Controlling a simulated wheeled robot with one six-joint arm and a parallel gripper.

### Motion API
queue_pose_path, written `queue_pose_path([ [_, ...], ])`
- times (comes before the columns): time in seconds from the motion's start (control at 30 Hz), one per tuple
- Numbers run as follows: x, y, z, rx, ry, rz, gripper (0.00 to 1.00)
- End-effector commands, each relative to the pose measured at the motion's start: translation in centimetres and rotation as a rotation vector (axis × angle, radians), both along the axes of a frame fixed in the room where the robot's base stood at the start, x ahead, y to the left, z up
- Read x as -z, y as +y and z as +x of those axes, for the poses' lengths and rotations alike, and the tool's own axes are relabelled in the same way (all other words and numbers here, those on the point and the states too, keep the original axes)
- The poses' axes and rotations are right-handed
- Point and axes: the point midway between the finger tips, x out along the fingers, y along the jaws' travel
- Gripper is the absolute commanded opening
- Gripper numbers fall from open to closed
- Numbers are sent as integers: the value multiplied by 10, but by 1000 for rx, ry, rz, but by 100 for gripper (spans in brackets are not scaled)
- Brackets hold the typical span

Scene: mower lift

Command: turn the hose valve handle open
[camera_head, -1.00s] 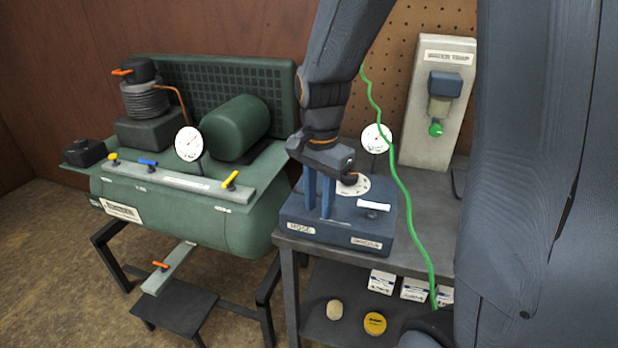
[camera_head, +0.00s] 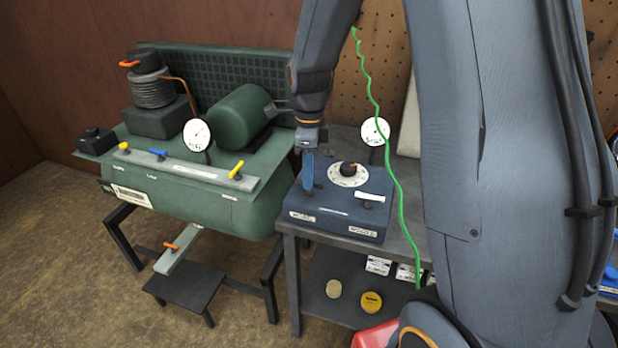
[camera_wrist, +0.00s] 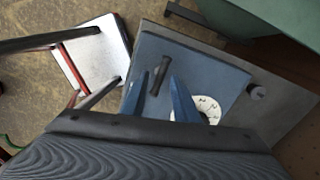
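The blue valve box (camera_head: 335,213) stands on the grey bench, its left front label reading HOSE. My gripper (camera_head: 307,185) points down over the box's left part, above that label. In the wrist view the dark bar of the hose valve handle (camera_wrist: 160,76) lies between the spread blue fingers of my gripper (camera_wrist: 158,80). It is slanted slightly; gaps show beside it, and I cannot tell whether a finger touches it. In the head view the fingers hide most of this handle. A second handle, white (camera_head: 370,197), sits on the box's right side.
A round white dial (camera_head: 348,174) with a black knob is close right of my gripper. A gauge (camera_head: 375,131) stands behind the box. A green hose (camera_head: 384,140) hangs to the right. The green compressor (camera_head: 205,210) is left of the bench.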

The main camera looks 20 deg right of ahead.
Motion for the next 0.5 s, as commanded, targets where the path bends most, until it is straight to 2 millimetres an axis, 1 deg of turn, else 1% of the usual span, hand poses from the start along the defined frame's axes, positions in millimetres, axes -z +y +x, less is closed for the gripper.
queue_pose_path([
  [0.1,13,0,0,0,1,0,27],
  [0.2,20,0,-1,0,1,0,27],
  [0.5,24,-1,0,0,-1,0,27],
])
